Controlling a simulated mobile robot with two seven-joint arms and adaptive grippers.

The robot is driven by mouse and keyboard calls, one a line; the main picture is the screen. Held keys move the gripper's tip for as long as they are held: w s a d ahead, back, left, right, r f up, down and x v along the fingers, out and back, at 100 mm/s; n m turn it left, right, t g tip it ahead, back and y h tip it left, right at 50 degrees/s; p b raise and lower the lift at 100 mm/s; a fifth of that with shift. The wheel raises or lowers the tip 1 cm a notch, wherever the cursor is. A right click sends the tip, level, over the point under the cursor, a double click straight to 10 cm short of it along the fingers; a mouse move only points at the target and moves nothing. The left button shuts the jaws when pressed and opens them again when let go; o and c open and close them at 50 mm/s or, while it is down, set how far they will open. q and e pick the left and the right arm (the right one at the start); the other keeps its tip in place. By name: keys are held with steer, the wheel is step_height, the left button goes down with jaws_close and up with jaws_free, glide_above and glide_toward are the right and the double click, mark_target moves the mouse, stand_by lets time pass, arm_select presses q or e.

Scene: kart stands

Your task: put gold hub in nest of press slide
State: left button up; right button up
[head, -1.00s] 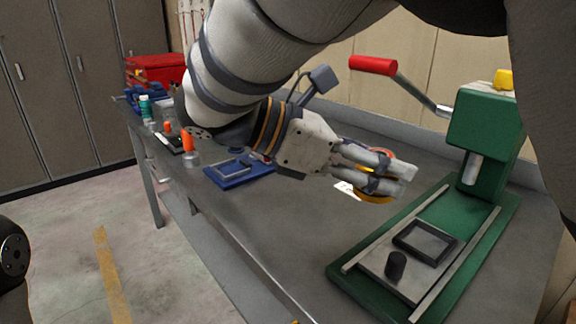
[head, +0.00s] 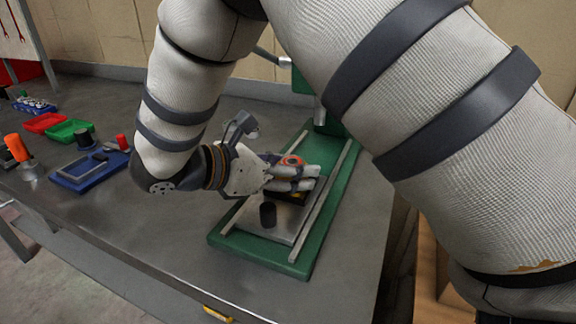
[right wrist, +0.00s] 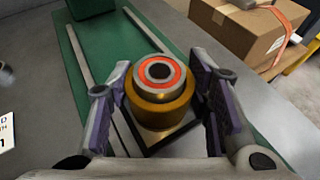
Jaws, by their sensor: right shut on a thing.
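My right gripper (head: 296,178) is shut on the gold hub (right wrist: 160,100). In the right wrist view the hub is upright between the two fingers, with a grey bore and an orange-red ring on top. In the head view the fingers mostly cover the hub (head: 291,160). It is over the dark square nest (head: 290,198) on the grey press slide (head: 289,220). I cannot tell whether the hub touches the nest. A black knob (head: 268,214) stands on the slide nearer the front. My left gripper is not in view.
The green press base (head: 238,243) has a light rail on each side of the slide. A blue tray (head: 88,172), green bin (head: 70,131) and red bin (head: 44,122) are at left. Cardboard boxes (right wrist: 243,30) stand past the bench.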

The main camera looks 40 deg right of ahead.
steer(key=shift+r, duration=0.1)
steer(key=shift+f, duration=0.3)
steer(key=o, duration=1.5)
steer(key=shift+f, duration=0.15)
steer(key=shift+c, duration=0.2)
steer(key=shift+s, duration=0.1)
steer(key=v, duration=0.7)
steer(key=b+v, duration=0.1)
steer(key=v, duration=0.3)
steer(key=shift+r, duration=0.3)
steer(key=shift+a+r, duration=0.35)
steer(key=shift+a, duration=0.15)
